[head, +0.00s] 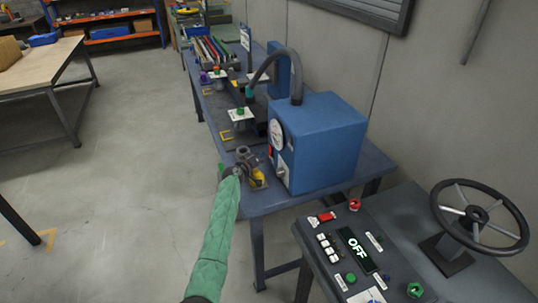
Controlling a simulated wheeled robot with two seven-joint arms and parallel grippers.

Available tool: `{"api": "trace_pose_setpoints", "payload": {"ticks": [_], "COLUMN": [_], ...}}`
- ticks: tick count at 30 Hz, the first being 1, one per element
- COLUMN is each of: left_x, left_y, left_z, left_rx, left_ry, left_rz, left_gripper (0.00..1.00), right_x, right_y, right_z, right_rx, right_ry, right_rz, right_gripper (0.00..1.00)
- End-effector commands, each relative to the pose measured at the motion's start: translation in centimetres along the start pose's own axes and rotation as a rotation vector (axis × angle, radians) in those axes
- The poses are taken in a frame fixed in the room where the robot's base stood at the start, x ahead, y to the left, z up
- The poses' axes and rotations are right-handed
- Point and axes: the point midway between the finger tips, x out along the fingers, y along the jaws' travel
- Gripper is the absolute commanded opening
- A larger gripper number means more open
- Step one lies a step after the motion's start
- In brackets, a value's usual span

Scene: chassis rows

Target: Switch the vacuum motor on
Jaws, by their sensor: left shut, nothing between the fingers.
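A blue box-shaped machine (335,135), which looks like the vacuum motor, stands on the near end of the blue bench. A round white dial (277,134) and a small pale switch plate (281,168) are on its left face. The position of any switch there is too small to tell. A dark hose (268,66) arches from its top. My left gripper (246,158) is shut and empty, just left of the machine's dial face, above a yellow item (259,178). I cannot tell whether it touches anything. My right gripper is out of view.
A dark console (319,262) at lower right has a lit "OFF" display (357,249), several buttons and a red knob (355,204). A black handwheel (480,216) stands right of it. The blue bench (270,199) runs back with fittings.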

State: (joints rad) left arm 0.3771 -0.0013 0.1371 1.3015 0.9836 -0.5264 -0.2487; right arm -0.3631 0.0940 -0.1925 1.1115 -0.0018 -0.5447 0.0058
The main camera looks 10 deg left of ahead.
Motion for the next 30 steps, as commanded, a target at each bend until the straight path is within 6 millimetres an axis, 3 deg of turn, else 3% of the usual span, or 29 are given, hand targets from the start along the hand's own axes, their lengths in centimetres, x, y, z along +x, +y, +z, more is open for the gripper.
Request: {"api": "trace_pose_setpoints", "payload": {"ticks": [30], "left_x": [0.82], "left_y": [0.48], "left_z": [0.47], "left_rx": [0.000], "left_ry": [0.000], "left_rz": [0.000], "left_gripper": [0.00], "right_x": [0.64], "right_y": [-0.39], "right_z": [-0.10], "right_rx": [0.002], "right_ry": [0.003], "right_rz": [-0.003], "right_gripper": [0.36]}}
